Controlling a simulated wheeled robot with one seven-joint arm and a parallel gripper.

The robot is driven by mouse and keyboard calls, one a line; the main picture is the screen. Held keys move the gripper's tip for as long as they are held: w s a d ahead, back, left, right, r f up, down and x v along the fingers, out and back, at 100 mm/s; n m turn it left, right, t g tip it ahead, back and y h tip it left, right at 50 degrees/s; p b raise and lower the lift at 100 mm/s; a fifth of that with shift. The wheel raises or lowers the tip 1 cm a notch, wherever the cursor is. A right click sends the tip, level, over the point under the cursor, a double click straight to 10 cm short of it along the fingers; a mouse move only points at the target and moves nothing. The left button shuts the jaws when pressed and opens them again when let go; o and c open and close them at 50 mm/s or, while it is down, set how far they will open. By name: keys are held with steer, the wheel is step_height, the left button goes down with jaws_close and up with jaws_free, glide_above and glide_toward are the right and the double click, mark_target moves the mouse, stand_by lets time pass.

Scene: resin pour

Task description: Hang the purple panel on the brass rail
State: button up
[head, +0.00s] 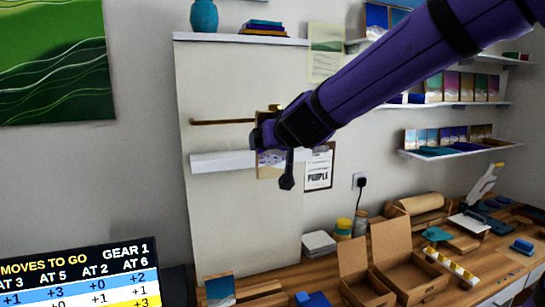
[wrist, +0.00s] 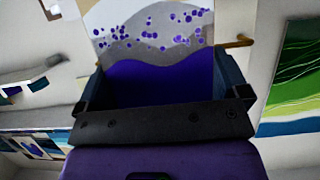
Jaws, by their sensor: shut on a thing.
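My gripper (head: 268,138) is shut on the purple panel (head: 268,165), in front of the white backboard. In the wrist view the panel (wrist: 155,75) stands between the jaws, with a purple wave at the bottom, grey above and purple dots. The brass rail (head: 222,121) runs across the backboard, and its left part shows left of the panel. In the wrist view a rail end (wrist: 240,41) shows right of the panel. My gripper hides much of the panel in the head view. I cannot tell whether the panel touches the rail.
A white ledge (head: 222,161) sits below the rail. A clipboard (head: 319,168) reading "PURPLE" hangs to the right. The workbench below holds open cardboard boxes (head: 392,262) and jars. Shelves with small panels (head: 450,138) are at right. The backboard (head: 235,215) is clear below the ledge.

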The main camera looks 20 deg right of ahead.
steer(key=shift+s+a+r, duration=0.1)
steer(key=shift+r, duration=0.2)
steer(key=w, duration=1.3)
steer(key=shift+w+f, duration=0.4)
steer(key=shift+f, duration=0.05)
steer(key=shift+f, duration=1.4)
stand_by(2.7)
steer(key=o, duration=0.6)
steer(key=shift+c, duration=0.2)
